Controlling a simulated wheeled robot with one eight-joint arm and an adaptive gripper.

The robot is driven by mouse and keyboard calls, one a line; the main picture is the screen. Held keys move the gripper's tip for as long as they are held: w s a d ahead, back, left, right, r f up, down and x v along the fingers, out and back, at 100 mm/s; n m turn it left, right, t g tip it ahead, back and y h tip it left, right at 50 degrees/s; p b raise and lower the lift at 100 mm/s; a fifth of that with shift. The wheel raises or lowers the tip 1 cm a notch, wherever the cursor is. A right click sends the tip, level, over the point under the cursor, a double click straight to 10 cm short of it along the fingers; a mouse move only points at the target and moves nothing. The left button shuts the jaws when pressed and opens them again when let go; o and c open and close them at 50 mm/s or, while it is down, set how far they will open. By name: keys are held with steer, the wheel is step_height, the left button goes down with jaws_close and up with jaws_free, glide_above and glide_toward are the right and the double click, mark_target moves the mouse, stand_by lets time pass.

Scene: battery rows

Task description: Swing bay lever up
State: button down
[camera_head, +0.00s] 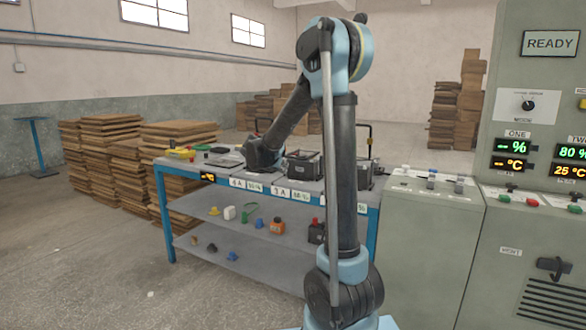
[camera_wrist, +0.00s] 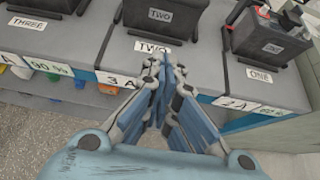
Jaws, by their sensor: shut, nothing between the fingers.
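My gripper (camera_wrist: 163,68) is shut and empty in the wrist view, its fingertips in front of the plate marked TWO (camera_wrist: 152,47). A dark battery (camera_wrist: 170,14) labelled TWO sits beyond the fingertips. Another dark battery (camera_wrist: 270,38) stands at the right, above the plate marked ONE (camera_wrist: 260,77). My wrist is over the bench in that view, and the fingers do not show clearly.
The blue-framed bench (camera_head: 162,215) has a lower shelf with several small coloured items. A grey cabinet (camera_head: 425,250) and a control panel (camera_head: 535,120) reading READY stand at the right. Stacked brown boards (camera_head: 100,155) stand behind at the left. Floor is clear at front left.

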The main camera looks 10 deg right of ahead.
steer(key=shift+w, duration=0.1)
steer(key=x, duration=1)
steer(key=shift+f, duration=0.1)
step_height(320, 180, up, 2)
steer(key=shift+d+r, duration=0.1)
steer(key=shift+w+d+r, duration=0.1)
steer(key=shift+w+r, duration=0.1)
steer(key=shift+r, duration=0.75)
steer(key=shift+d, duration=0.1)
